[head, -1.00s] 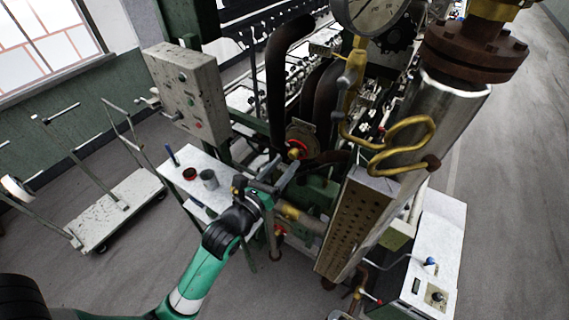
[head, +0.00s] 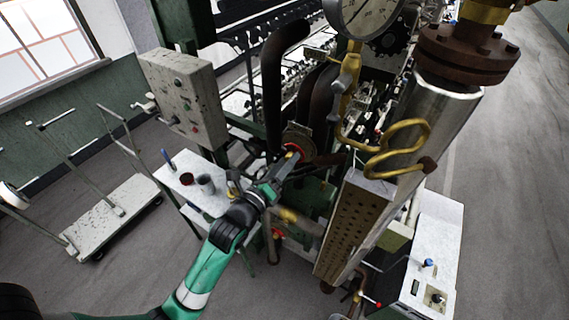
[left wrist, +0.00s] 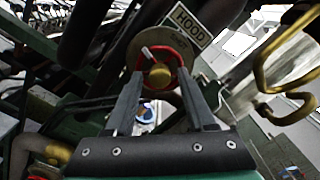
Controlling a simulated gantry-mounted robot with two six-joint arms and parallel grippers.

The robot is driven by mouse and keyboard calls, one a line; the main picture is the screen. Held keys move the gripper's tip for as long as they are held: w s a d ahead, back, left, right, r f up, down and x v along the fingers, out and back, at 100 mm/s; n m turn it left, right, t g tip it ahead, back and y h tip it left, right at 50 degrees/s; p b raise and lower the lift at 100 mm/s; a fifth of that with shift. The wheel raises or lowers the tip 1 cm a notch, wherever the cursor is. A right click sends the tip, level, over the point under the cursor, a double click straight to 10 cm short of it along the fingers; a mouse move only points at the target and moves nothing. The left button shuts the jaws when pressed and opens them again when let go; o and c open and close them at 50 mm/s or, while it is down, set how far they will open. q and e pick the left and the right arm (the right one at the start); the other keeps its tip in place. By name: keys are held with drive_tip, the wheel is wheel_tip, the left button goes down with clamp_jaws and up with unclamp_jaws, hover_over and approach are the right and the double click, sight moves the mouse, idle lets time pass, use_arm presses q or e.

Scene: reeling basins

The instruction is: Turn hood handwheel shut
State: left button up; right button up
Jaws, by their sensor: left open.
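The hood handwheel (head: 298,150) is a small red ring with a brass hub, in front of a round plate on the machine. In the left wrist view the red wheel (left wrist: 180,57) stands upright below a "HOOD" label (left wrist: 187,20), with a pale mark at its upper left. My left gripper (head: 287,163) is open. In the left wrist view its two fingers point at the wheel, one to each side of the hub. I cannot tell if they touch it. In the head view the gripper partly covers the wheel. My right gripper is not in view.
Dark curved pipes (head: 272,85) rise beside the wheel. Bent brass pipes (head: 400,150) and a perforated box (head: 350,225) stand to the right. A grey control box (head: 183,95) and a small white table (head: 180,178) with cups are on the left.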

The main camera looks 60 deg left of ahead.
use_arm(q)
drive_tip(key=v, duration=0.6)
drive_tip(key=shift+s, duration=0.35)
drive_tip(key=shift+d, duration=0.15)
